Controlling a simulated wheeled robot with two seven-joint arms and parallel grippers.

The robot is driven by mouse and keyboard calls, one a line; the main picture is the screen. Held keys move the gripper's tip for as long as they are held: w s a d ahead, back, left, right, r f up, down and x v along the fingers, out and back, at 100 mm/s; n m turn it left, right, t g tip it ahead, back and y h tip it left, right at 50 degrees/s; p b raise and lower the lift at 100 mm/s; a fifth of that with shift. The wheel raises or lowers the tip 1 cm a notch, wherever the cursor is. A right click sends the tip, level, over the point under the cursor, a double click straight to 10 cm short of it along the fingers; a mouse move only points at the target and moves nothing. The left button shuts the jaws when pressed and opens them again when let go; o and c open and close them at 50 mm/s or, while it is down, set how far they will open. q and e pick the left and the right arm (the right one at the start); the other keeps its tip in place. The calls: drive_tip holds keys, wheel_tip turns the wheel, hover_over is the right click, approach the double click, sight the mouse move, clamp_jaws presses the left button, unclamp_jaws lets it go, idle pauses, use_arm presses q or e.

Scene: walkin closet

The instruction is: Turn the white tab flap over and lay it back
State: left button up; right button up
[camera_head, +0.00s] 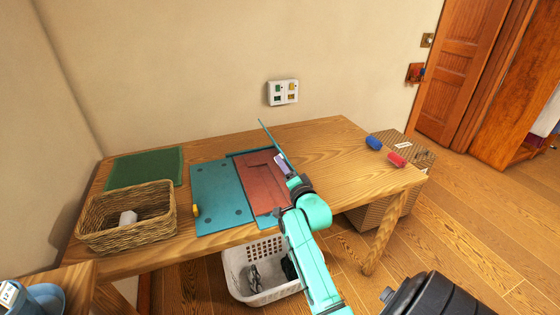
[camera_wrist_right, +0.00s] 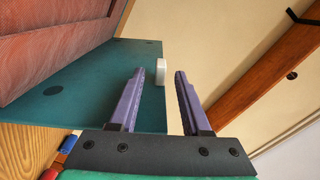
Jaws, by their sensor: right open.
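The teal folding board (camera_head: 219,205) lies on the wooden table, with a reddish cloth (camera_head: 258,183) on it. One teal flap (camera_head: 271,145) stands raised and tilted at the board's right side, seen nearly edge-on. In the right wrist view the teal flap (camera_wrist_right: 105,90) carries a white tab (camera_wrist_right: 161,72) at its edge. My right gripper (camera_head: 281,160) is at the raised flap. In the wrist view its purple fingers (camera_wrist_right: 157,75) are open, and the tab shows between them, nearer the left finger. I cannot tell whether they touch. The tab is hidden in the head view. My left gripper is not in view.
A wicker basket (camera_head: 100,232) and a green mat (camera_head: 145,167) are on the table's left. A blue roll (camera_head: 373,143) and a red roll (camera_head: 397,159) lie at the right end. A white basket (camera_head: 262,296) stands below the front edge. The table right of the flap is clear.

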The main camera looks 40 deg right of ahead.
drive_tip(key=shift+x, duration=1.35)
clamp_jaws()
idle(0.3)
